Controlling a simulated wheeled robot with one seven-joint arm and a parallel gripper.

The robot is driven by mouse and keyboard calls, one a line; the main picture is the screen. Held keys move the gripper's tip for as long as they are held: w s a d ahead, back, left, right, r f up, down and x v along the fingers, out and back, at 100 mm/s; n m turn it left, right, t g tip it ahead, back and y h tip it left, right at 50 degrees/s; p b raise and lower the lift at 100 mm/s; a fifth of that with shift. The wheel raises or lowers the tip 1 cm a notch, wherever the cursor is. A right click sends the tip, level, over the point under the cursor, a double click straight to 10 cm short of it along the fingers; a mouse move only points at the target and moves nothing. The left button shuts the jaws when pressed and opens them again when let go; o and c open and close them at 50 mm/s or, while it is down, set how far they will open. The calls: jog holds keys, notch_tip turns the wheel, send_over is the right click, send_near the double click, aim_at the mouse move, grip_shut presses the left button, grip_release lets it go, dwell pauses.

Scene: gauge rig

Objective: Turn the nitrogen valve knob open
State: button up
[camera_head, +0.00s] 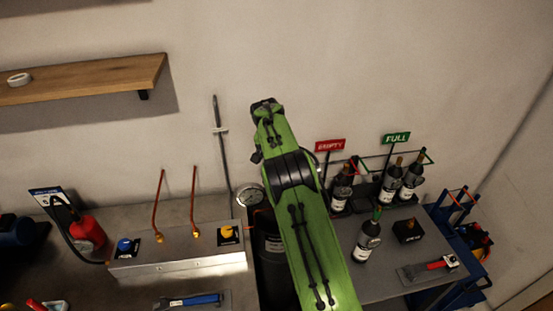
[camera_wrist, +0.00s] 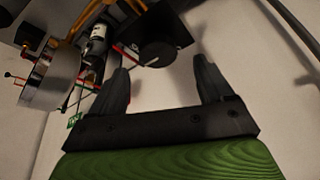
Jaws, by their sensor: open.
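In the head view a metal panel (camera_head: 180,258) on the left bench carries a blue knob (camera_head: 125,245) and a yellow knob (camera_head: 226,232), each on a dark labelled plate. The labels are too small to read, so I cannot tell which knob is the nitrogen one. My green arm rises in the middle of that view, and its gripper is not clearly visible there. In the wrist view my gripper (camera_wrist: 163,88) is open and empty. A dark round piece on a dark plate (camera_wrist: 158,50) shows beyond the fingertips, apart from them; I cannot tell what it is.
A round gauge (camera_head: 249,196) and two copper pipes (camera_head: 158,205) stand by the panel. Several dark bottles (camera_head: 368,240) and the red EMPTY (camera_head: 330,145) and green FULL (camera_head: 396,139) signs are right of my arm. A wooden shelf (camera_head: 90,80) juts out at upper left.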

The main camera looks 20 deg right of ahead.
jog(key=x, duration=0.3)
jog(key=shift+d+f+p, duration=0.2)
jog(key=shift+f+p, duration=0.2)
jog(key=shift+w+f, duration=0.15)
jog(key=shift+f, duration=0.15)
jog(key=c, duration=1)
